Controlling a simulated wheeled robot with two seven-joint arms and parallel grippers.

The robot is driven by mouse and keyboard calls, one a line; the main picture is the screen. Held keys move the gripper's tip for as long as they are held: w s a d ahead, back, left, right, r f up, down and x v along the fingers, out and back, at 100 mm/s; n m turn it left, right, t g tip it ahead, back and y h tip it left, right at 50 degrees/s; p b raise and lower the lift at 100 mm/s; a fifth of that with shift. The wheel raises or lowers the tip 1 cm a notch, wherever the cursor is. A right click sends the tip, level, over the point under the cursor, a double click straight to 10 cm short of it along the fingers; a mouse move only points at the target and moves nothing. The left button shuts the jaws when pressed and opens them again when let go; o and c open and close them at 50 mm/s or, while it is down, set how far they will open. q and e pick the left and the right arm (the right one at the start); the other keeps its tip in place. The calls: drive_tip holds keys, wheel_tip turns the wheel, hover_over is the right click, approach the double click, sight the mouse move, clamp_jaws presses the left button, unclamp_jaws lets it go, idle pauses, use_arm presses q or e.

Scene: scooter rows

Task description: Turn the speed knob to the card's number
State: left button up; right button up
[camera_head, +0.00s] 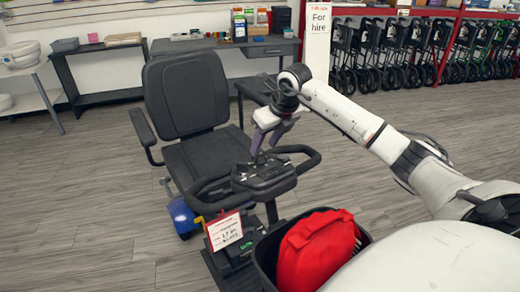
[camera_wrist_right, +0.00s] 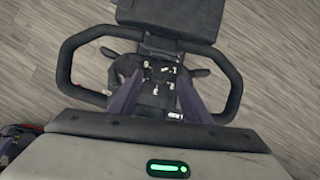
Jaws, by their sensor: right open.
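The scooter's dark control panel (camera_head: 264,174) sits between its looped black handlebars, in front of the seat. My right gripper (camera_head: 264,148) points down just above this panel, open, with purple fingers. In the right wrist view the open fingers (camera_wrist_right: 157,92) straddle the middle of the panel (camera_wrist_right: 157,86), where small light marks and a dark, knob-like shape show. I cannot tell the speed knob's setting or whether a finger touches it. A white card with a red edge (camera_head: 225,231) hangs at the scooter's front; its print is too small to read surely. My left gripper is out of view.
A black front basket (camera_head: 267,254) holds a red bag (camera_head: 318,250), close below my right arm. The black scooter seat (camera_head: 190,95) stands behind the panel. Desks and a row of folded walkers stand along the back. Grey floor is free on the left.

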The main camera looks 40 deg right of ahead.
sight(260, 155)
drive_tip(key=x, duration=0.3)
drive_tip(key=shift+w+f, duration=0.2)
drive_tip(key=shift+f, duration=0.15)
drive_tip(key=shift+w+f, duration=0.15)
drive_tip(key=shift+f, duration=0.2)
drive_tip(key=shift+c, duration=0.4)
drive_tip(key=c, duration=1)
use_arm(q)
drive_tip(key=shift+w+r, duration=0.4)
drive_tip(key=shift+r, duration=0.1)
use_arm(e)
drive_tip(key=shift+o, duration=0.2)
